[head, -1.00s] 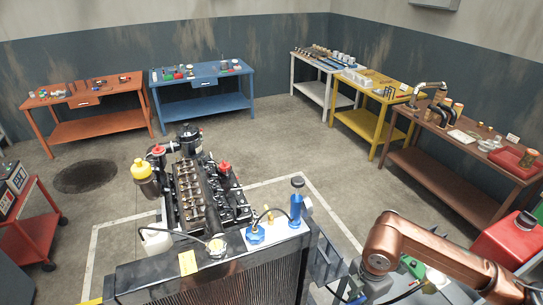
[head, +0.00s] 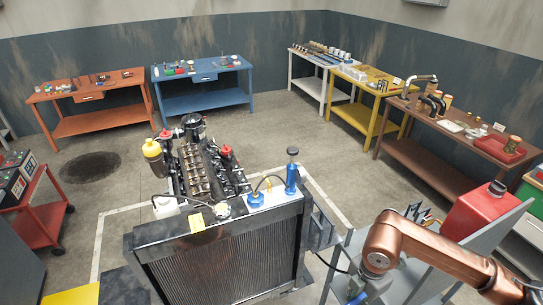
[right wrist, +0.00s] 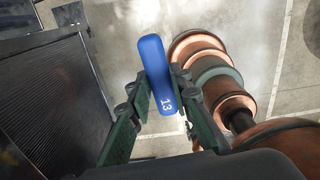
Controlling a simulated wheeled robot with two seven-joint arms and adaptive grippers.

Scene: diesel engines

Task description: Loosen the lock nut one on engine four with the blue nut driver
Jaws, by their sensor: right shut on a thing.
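The blue nut driver (right wrist: 155,70) is in my right gripper (right wrist: 160,88), with "13" marked on its blue handle. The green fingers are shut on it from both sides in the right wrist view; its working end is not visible. The engine (head: 203,170) stands in front of me in the head view, behind a dark radiator (head: 225,260), with a row of metal rocker parts (head: 197,175) along its top. Lock nut one is too small to pick out. The held driver is apart from the engine, to the right of the radiator. My left gripper is not in view.
The radiator also shows at the left of the right wrist view (right wrist: 50,90). A blue pump-like cylinder (head: 292,175) rises at the radiator's right corner. A grey cart with a red can (head: 485,213) stands at the right. Workbenches line the walls; open floor lies between.

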